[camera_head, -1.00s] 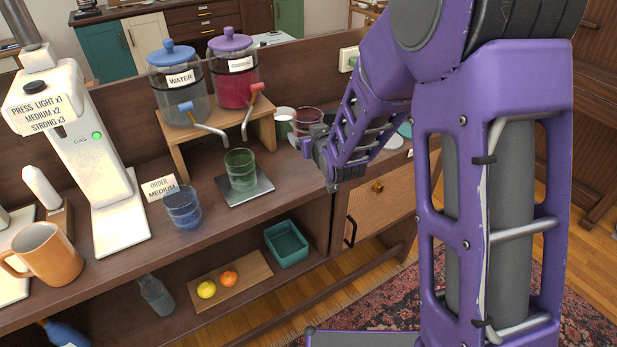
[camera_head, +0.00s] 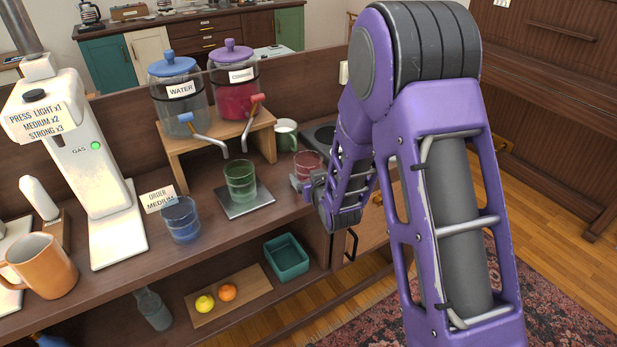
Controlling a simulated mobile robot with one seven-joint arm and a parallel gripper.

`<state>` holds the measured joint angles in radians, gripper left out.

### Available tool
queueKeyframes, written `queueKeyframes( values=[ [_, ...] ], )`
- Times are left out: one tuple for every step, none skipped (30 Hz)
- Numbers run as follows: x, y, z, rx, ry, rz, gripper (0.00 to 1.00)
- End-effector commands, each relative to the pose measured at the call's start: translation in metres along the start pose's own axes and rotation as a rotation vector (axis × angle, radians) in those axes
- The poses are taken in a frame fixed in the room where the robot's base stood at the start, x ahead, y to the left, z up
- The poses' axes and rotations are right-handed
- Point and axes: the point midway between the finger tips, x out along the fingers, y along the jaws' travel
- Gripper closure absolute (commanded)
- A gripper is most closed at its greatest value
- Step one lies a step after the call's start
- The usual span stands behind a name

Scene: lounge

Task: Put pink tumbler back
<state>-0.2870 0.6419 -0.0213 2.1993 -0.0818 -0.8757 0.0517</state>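The pink tumbler (camera_head: 308,162), a clear reddish glass, is upright above the right part of the counter, right of the green tumbler. My gripper (camera_head: 306,182) is at its near side, with its fingers around its lower part. The fingers are small and partly hidden, but the tumbler has moved along with them, so the gripper looks shut on it. I cannot tell whether its base touches the counter. The green tumbler (camera_head: 240,180) stands on a grey square plate (camera_head: 247,206). The blue tumbler (camera_head: 181,220) stands to its left.
The water jar (camera_head: 180,100) and the red cordial jar (camera_head: 233,97) stand on a wooden riser (camera_head: 180,146), taps forward. A white mug (camera_head: 286,134) is behind the pink tumbler. A coffee machine (camera_head: 84,150) and orange mug (camera_head: 42,265) are left. A teal bin (camera_head: 287,258) sits on the lower shelf.

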Motion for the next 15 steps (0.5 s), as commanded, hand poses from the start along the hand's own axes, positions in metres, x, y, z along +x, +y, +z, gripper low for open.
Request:
queueKeyframes(
  values=[
    [0.0013,0.0001,0.0023,0.0,0.002,0.0,0.95],
    [0.001,0.0001,0.0027,0.0,0.0,0.0,0.19],
    [0.0005,0.0001,0.0017,0.0,-0.001,0.0,0.12],
    [0.0005,0.0001,0.0017,0.0,-0.001,0.0,0.06],
    [0.0005,0.0001,0.0017,0.0,-0.001,0.0,0.01],
    [0.0005,0.0001,0.0018,0.0,-0.001,0.0,0.0],
    [0.0005,0.0001,0.0017,0.0,-0.001,0.0,0.0],
    [0.0005,0.0001,0.0017,0.0,-0.001,0.0,0.0],
    [0.0005,0.0001,0.0017,0.0,-0.001,0.0,0.0],
    [0.0005,0.0,0.0017,0.0,-0.001,0.0,0.0],
    [0.0005,0.0001,0.0017,0.0,-0.001,0.0,0.0],
    [0.0003,0.0001,0.0012,0.0,-0.001,0.0,0.0],
    [0.0,0.0,0.0005,0.0,-0.001,0.0,0.0],
    [-0.0004,0.0,-0.0006,0.0,-0.001,0.0,0.0],
    [-0.0013,-0.0001,-0.0026,0.0,-0.001,0.0,0.0]
  ],
)
